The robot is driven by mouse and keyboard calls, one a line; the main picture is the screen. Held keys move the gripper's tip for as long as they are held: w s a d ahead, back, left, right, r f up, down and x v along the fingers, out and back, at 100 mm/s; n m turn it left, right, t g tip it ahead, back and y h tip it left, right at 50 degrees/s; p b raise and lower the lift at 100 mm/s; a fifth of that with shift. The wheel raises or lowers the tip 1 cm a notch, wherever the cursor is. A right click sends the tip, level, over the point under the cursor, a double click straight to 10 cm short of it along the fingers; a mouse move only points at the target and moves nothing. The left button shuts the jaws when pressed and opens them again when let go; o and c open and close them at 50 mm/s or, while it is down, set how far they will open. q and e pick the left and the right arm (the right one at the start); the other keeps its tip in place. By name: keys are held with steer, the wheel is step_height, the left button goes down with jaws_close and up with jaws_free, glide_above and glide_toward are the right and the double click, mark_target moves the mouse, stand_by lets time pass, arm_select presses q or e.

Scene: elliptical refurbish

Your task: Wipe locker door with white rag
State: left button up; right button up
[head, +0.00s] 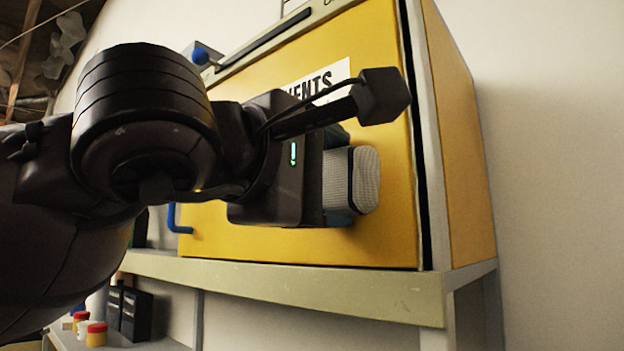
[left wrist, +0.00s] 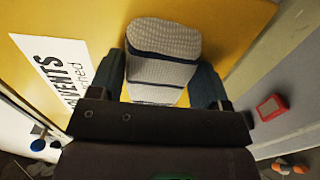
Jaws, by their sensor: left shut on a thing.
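The yellow locker door (head: 388,215) faces me on a shelf-like stand, with a white label (head: 335,76) on it ending in "ENTS". My left gripper (head: 338,180) is in front of the door, shut on the white rag (head: 352,180). In the left wrist view the folded, waffle-textured rag (left wrist: 162,62) with dark stripes sits between the two fingers (left wrist: 165,85), close to the yellow door surface (left wrist: 235,25). I cannot tell whether the rag touches the door. My right gripper is in neither view.
A blue handle (head: 178,220) is at the door's lower left. The pale stand (head: 400,293) runs under the locker. Jars with red and yellow lids (head: 96,334) and black boxes (head: 135,314) are on a lower shelf at left. Bare wall lies to the right.

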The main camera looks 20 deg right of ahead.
arm_select(q)
steer(key=shift+d, duration=0.1)
steer(key=w+a+b, duration=0.2)
steer(key=w+a, duration=0.6)
steer(key=w, duration=0.3)
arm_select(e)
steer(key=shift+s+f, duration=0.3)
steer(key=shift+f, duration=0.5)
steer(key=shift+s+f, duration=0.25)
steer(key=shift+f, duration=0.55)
arm_select(q)
steer(key=shift+a, duration=0.1)
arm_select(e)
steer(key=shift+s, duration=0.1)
